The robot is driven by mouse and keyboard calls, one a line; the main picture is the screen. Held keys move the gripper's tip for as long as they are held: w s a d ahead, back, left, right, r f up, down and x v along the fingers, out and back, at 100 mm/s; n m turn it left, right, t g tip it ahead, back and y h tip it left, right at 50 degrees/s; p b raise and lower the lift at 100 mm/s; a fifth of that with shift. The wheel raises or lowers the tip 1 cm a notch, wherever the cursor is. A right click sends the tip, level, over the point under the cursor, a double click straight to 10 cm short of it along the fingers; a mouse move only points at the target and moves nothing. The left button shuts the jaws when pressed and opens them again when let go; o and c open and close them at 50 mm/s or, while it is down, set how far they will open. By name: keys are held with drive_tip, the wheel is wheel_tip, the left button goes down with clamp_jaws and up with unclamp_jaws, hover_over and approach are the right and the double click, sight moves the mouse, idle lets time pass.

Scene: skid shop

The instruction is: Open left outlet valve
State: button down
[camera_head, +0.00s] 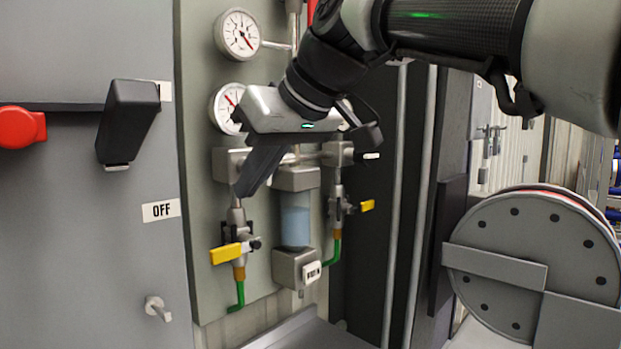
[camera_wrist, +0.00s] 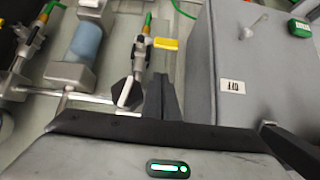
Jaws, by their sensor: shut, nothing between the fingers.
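The left outlet valve has a yellow handle (camera_head: 230,253) that lies roughly crosswise to its upright pipe, with a green hose below. In the wrist view this yellow handle (camera_wrist: 166,43) shows beyond the fingertips, beside the grey cabinet. My gripper (camera_head: 245,188) is shut and empty, its dark fingers pointing down and left, above the left valve and apart from the handle. The gripper's fingers (camera_wrist: 159,82) also show in the wrist view. The right outlet valve's yellow handle (camera_head: 367,205) stands farther right. My gripper hides part of the upper pipework.
A clear blue cylinder (camera_head: 296,226) stands between the two valves. A grey cabinet door (camera_head: 90,250) with an OFF label (camera_head: 161,210) is at left. A round bolted flange (camera_head: 525,255) is at right.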

hover_over(238, 250)
drive_tip(key=s, duration=0.2)
wheel_tip(238, 250, down, 4)
drive_tip(key=f, duration=0.4)
drive_tip(key=shift+d+f, duration=0.15)
drive_tip(key=shift+d, duration=0.1)
